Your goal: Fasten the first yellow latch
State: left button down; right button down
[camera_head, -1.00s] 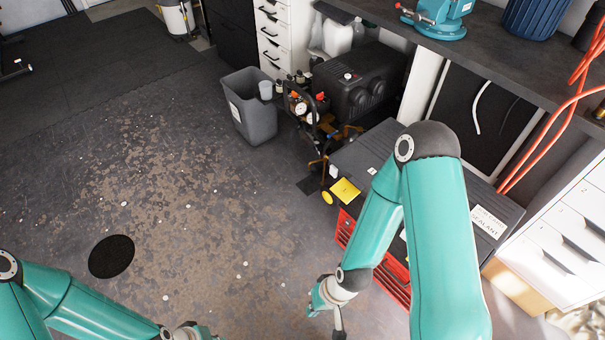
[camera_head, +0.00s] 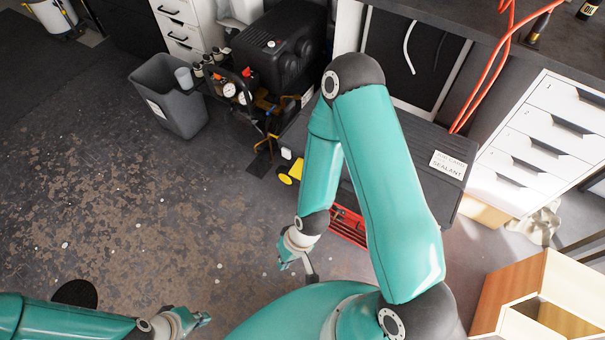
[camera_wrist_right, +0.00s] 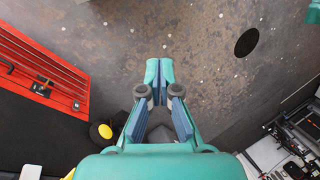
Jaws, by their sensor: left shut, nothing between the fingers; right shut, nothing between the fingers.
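I cannot make out a yellow latch for certain. A small yellow piece (camera_head: 297,170) shows beside my right arm at the dark-topped red tool chest (camera_head: 348,227), largely hidden by that arm. A round yellow part (camera_wrist_right: 105,131) shows beside the chest in the right wrist view. My right gripper (camera_head: 283,266) is shut and empty over the floor in front of the chest; its closed fingertips (camera_wrist_right: 158,75) show in the wrist view, apart from the yellow part. My left gripper (camera_head: 207,318) is shut and empty over the floor at the bottom of the head view.
White drawers (camera_head: 545,130) stand at the right and a wooden box (camera_head: 520,285) at the lower right. The floor at the left (camera_head: 110,190) is clear.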

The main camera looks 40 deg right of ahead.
jog(key=w+d+r+n+t+b, duration=0.3)
jog(key=w+d+t+b, duration=0.2)
jog(key=w+d+b, duration=0.4)
jog(key=w+d+r+n+t+h+b, duration=0.1)
jog(key=d+r+n+b, duration=0.1)
jog(key=d, duration=0.3)
jog(key=w+d+r+n+t+h+b, duration=0.1)
jog(key=d+r+n+t+b, duration=0.1)
jog(key=d+r, duration=0.2)
jog(key=d, duration=0.2)
jog(key=shift+d+r, duration=0.3)
jog(key=shift+w, duration=0.1)
